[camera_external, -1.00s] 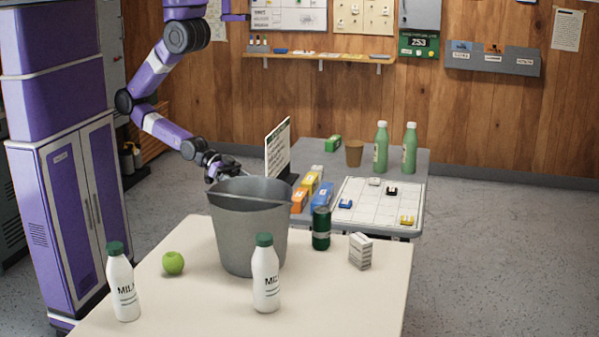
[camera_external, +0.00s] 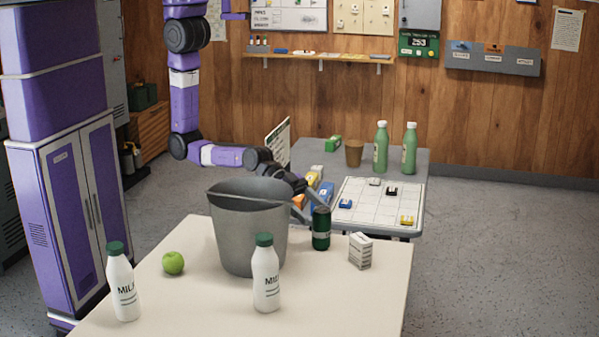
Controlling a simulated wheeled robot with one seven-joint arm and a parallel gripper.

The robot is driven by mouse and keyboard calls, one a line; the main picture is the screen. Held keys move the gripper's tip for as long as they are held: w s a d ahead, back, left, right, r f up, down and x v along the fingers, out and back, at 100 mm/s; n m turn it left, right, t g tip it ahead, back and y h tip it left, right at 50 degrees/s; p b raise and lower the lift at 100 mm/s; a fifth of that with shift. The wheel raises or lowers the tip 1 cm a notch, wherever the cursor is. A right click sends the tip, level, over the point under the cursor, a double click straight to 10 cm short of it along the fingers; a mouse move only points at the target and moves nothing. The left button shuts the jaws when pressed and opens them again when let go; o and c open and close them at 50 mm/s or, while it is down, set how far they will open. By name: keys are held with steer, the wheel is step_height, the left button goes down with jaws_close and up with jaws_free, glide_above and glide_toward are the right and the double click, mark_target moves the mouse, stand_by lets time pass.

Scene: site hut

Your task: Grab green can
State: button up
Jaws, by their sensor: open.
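The green can (camera_external: 321,229) stands upright on the cream table, just right of the metal bucket. It is dark green with a grey band. My gripper (camera_external: 317,200) is open at the top of the can, coming in from behind the bucket. Its fingers show near the can's upper end, partly hidden by the bucket rim. I cannot tell whether the fingers touch the can or are around it.
The grey bucket (camera_external: 248,235) stands close left of the can. A small white carton (camera_external: 360,251) is to the right. Two milk bottles (camera_external: 265,275) and a green apple (camera_external: 173,263) share the cream table (camera_external: 190,310). Behind is a grey table with a grid board (camera_external: 375,205).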

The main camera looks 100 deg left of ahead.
mark_target(328, 223)
steer(key=x, duration=0.6)
steer(key=shift+w+d+r+p, duration=0.15)
steer(key=shift+w+r+p, duration=0.15)
steer(key=shift+w+p, duration=0.15)
jaws_close()
